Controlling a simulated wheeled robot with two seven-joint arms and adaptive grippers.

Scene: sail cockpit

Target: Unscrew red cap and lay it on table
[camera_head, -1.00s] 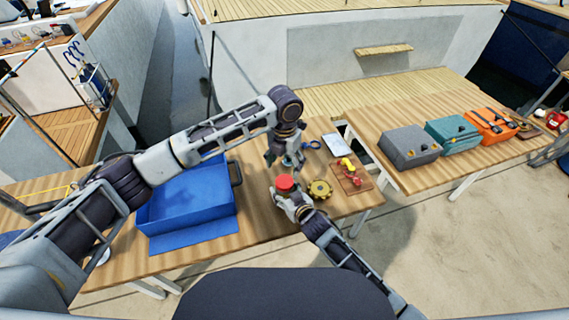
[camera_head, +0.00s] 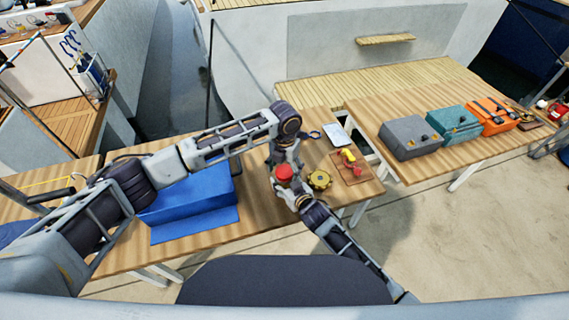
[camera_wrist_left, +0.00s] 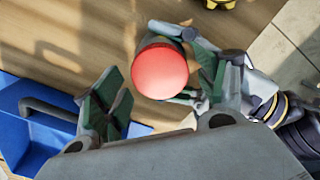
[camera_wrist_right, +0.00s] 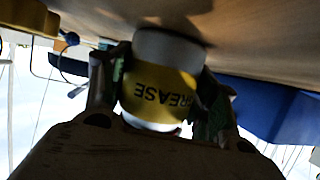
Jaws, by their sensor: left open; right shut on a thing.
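The red cap (camera_head: 284,173) sits on top of a white container with a yellow label reading "GREASE" (camera_wrist_right: 158,92). My right gripper (camera_head: 292,194) is shut around the container's sides, with a finger on each side in the right wrist view. In the left wrist view the cap (camera_wrist_left: 160,71) lies between the open fingers, closer to the right-hand finger and apart from the left-hand one. Whether the right-hand finger touches the cap is unclear.
The wooden table (camera_head: 262,222) carries a blue tray (camera_head: 190,195) to the left and a yellow round gear-like part (camera_head: 320,180) just right of the cap. A board with red and yellow parts (camera_head: 350,167) lies further right. Bare wood shows between tray and grippers.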

